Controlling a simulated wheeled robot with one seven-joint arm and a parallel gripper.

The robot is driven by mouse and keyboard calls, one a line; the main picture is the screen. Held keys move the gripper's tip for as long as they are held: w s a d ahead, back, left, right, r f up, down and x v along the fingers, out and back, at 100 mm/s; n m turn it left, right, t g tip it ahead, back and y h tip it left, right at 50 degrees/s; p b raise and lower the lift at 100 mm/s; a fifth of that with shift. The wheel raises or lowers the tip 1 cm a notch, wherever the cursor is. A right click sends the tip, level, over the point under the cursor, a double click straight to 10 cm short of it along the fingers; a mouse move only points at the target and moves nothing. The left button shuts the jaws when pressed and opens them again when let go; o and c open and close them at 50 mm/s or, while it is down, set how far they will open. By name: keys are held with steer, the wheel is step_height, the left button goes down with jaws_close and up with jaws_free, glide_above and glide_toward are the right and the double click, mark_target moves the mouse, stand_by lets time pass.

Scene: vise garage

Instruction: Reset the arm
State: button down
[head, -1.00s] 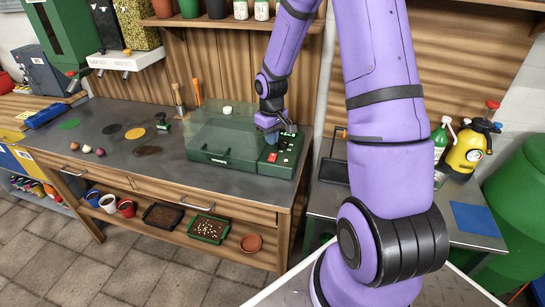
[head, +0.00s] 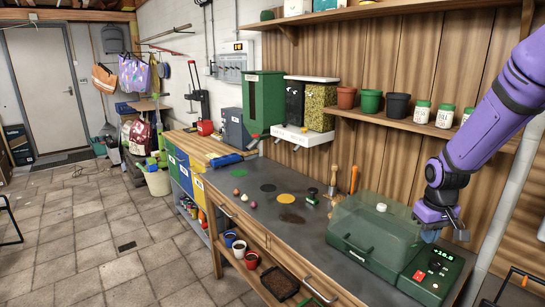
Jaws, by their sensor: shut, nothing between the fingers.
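My purple arm comes in from the right edge of the head view. My gripper (head: 431,237) points down over the right end of a green box with a clear lid (head: 372,228). Its grey fingers look shut and empty, and they show just above the box's control panel (head: 432,275). The panel has a lit green display, a red button and white markings. I cannot tell whether the fingertips touch the box. The clear lid is down, just left of my gripper.
The grey workbench (head: 240,178) carries round coloured patches, small bulbs and a stamp-like tool (head: 311,196). A shelf with pots and jars (head: 422,112) hangs above the box, near my arm. The tiled floor (head: 100,240) at the left is largely open.

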steer(key=s+a+r+t, duration=0.1)
steer(key=s+a+r, duration=0.2)
steer(key=s+r, duration=0.35)
steer(key=s+a+r+t, duration=0.1)
steer(key=s+a+r, duration=0.2)
steer(key=r, duration=0.7)
steer(key=s+a+r+t, duration=0.1)
steer(key=s+a+r, duration=0.1)
steer(key=s, duration=0.5)
steer(key=s+a+r+m+t, duration=0.1)
steer(key=s+a+r, duration=0.2)
steer(key=s, duration=0.5)
steer(key=shift+s+r+y, duration=0.2)
steer(key=shift+r+y, duration=0.1)
steer(key=shift+r, duration=0.45)
